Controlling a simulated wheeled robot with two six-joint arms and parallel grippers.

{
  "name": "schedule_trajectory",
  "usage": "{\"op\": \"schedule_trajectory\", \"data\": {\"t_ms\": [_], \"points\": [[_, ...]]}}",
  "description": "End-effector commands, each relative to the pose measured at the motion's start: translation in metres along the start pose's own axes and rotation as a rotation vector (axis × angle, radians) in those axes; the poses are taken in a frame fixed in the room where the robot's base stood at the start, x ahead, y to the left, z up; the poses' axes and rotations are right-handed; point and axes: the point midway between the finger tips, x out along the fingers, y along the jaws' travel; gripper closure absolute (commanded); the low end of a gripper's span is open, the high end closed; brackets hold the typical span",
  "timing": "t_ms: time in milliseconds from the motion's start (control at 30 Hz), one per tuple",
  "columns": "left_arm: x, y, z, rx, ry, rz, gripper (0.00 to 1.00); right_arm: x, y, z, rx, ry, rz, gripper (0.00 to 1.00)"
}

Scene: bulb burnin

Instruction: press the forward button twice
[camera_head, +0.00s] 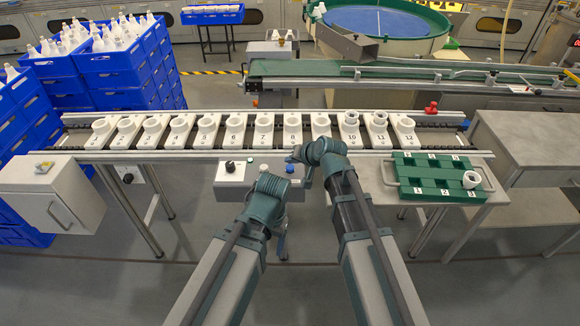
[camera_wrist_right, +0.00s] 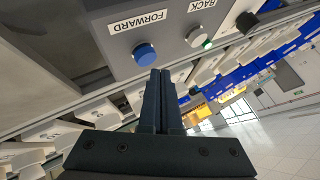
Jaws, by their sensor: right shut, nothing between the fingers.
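The forward button is a blue round button (camera_wrist_right: 144,54) beside a FORWARD label on a grey control box in the right wrist view. It also shows in the head view (camera_head: 290,168). My right gripper (camera_wrist_right: 160,74) is shut and empty. Its fingertips appear just below the blue button in the wrist view; contact cannot be told. In the head view my right gripper (camera_head: 293,158) is over the right end of the control box (camera_head: 232,181). My left gripper (camera_head: 264,172) is near the box's front, its fingers not clear.
A white button (camera_wrist_right: 195,37) labelled BACK, a small green light (camera_wrist_right: 207,44) and a black knob (camera_wrist_right: 246,21) share the box. Behind runs a conveyor with numbered white holders (camera_head: 264,137). A green tray (camera_head: 430,178) lies at right, a white cabinet (camera_head: 58,195) at left.

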Motion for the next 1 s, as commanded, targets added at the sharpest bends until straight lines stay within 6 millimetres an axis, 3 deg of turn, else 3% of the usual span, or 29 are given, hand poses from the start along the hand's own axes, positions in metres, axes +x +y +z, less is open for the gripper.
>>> {"op": "schedule_trajectory", "data": {"t_ms": [533, 1000], "points": [[-0.048, -0.005, 0.003, 0.000, 0.000, 0.000, 0.28, -0.034, -0.025, -0.025, 0.000, 0.000, 0.000, 1.00], [-0.049, -0.005, 0.003, 0.000, 0.000, 0.000, 0.28, -0.034, -0.025, -0.025, 0.000, 0.000, 0.000, 1.00]]}}
